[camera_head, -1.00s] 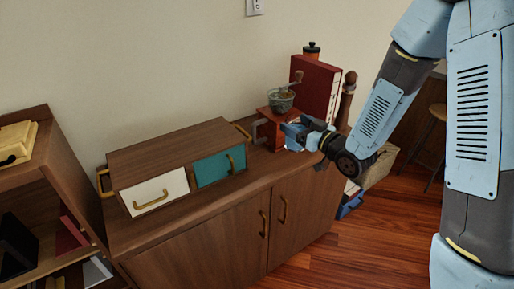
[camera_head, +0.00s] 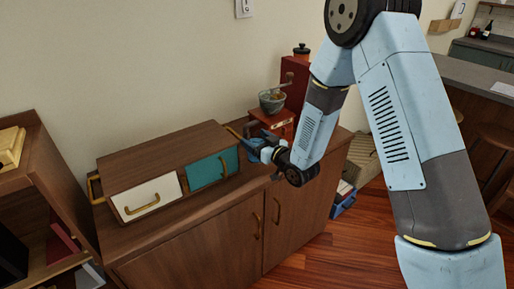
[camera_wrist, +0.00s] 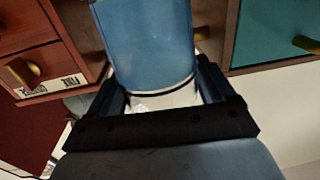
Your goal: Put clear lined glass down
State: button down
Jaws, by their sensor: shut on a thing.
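The clear lined glass (camera_wrist: 150,45) shows in the wrist view as a bluish see-through cylinder with a thin dark line around it near the jaws. My gripper (camera_wrist: 160,88) is shut on it, with a finger on each side. In the head view my gripper (camera_head: 258,150) is above the low cabinet's top, between the small drawer box and the red grinder. The glass cannot be made out clearly there. Whether its far end touches anything is hidden.
The drawer box (camera_head: 165,157) with white and teal drawers stands left of my gripper on the wooden cabinet (camera_head: 190,240). A narrow strip of cabinet top is bare in front.

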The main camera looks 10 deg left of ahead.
notch_tip(320, 180, down, 3)
jog(key=shift+a+f, duration=0.1)
dwell(0.3)
grip_release()
jog(key=shift+f, duration=0.1)
jog(key=v, duration=1.2)
jog(key=shift+w+r, duration=0.1)
jog(key=shift+r, duration=0.1)
